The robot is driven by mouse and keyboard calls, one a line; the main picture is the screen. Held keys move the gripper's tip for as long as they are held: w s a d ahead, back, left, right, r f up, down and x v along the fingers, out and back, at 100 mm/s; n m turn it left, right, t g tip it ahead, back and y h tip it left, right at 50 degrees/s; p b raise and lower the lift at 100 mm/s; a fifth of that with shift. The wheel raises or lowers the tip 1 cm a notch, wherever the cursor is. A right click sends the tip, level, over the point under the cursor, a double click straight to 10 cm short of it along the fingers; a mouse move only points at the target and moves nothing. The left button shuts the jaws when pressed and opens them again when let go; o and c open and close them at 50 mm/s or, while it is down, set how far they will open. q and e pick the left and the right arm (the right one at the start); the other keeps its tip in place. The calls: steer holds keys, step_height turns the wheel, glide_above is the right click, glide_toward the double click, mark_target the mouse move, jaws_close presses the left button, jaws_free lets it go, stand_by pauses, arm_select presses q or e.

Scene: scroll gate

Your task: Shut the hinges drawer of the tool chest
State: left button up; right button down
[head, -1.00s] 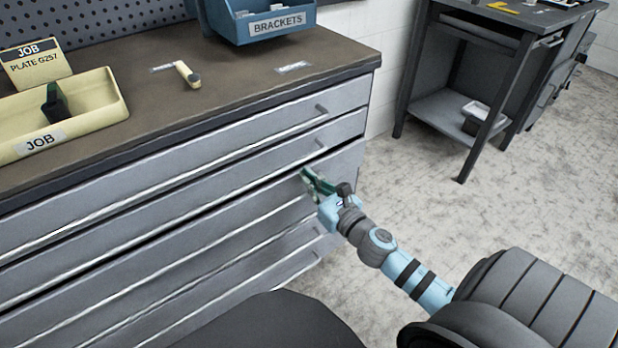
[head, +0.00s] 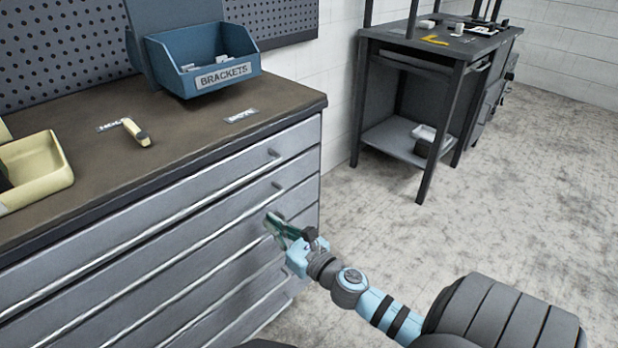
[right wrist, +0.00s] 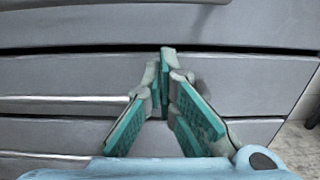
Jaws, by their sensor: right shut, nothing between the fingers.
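The grey tool chest (head: 120,255) fills the left of the head view, with several long drawers stacked under a brown top. I can read no drawer label, so I cannot tell which is the hinges drawer. My right gripper (head: 274,226) is shut and empty, its tips at the right part of a middle drawer front (head: 232,246). In the right wrist view its green-padded fingers (right wrist: 166,62) meet in front of a drawer face (right wrist: 240,82), below a dark gap. Whether they touch is unclear. No drawer stands clearly far out. My left gripper is not in view.
On the chest top are a blue brackets bin (head: 205,62), a cream tray (head: 38,172) and a small cream-handled item (head: 135,131). A dark workbench (head: 405,75) stands at the back right. The floor (head: 520,200) right of the chest is clear.

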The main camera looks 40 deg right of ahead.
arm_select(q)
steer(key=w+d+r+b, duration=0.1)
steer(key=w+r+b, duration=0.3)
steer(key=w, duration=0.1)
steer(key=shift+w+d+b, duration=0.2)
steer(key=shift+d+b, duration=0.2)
arm_select(e)
steer(key=s, duration=1.1)
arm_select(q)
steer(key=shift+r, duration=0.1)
arm_select(e)
steer(key=shift+d, duration=0.1)
